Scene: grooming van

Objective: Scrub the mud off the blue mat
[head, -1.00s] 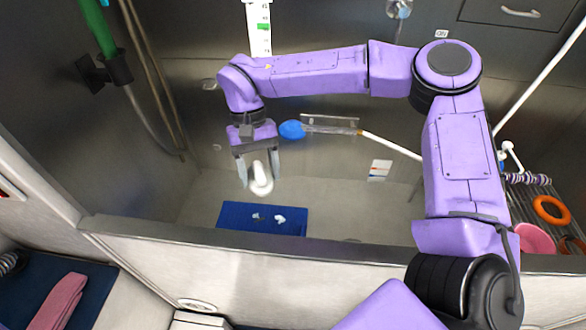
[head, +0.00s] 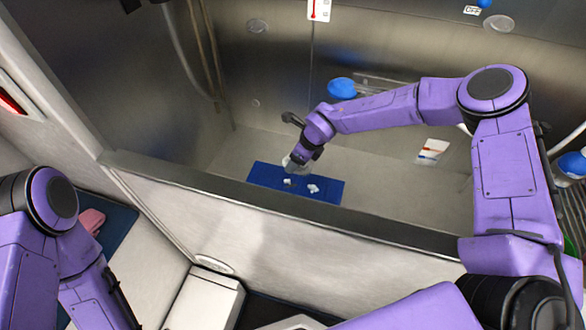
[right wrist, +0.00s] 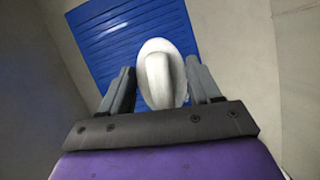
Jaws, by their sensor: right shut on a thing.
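The blue mat (head: 325,196) lies flat on the floor of a metal tub; its ribbed surface also fills the top middle of the right wrist view (right wrist: 95,40). Two small pale patches with darker parts show on it in the head view, a left patch (head: 289,182) and a right patch (head: 313,188). My right gripper (head: 296,163) is over the mat's far left edge, shut on a white rounded scrubber (right wrist: 160,75) held between its fingers (right wrist: 162,88). Whether the scrubber touches the mat I cannot tell. My left gripper is out of view.
The tub's front wall has a long metal rim (head: 250,200) between me and the mat. A blue round object (head: 342,88) is at the back wall. A pink cloth (head: 91,221) lies at left.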

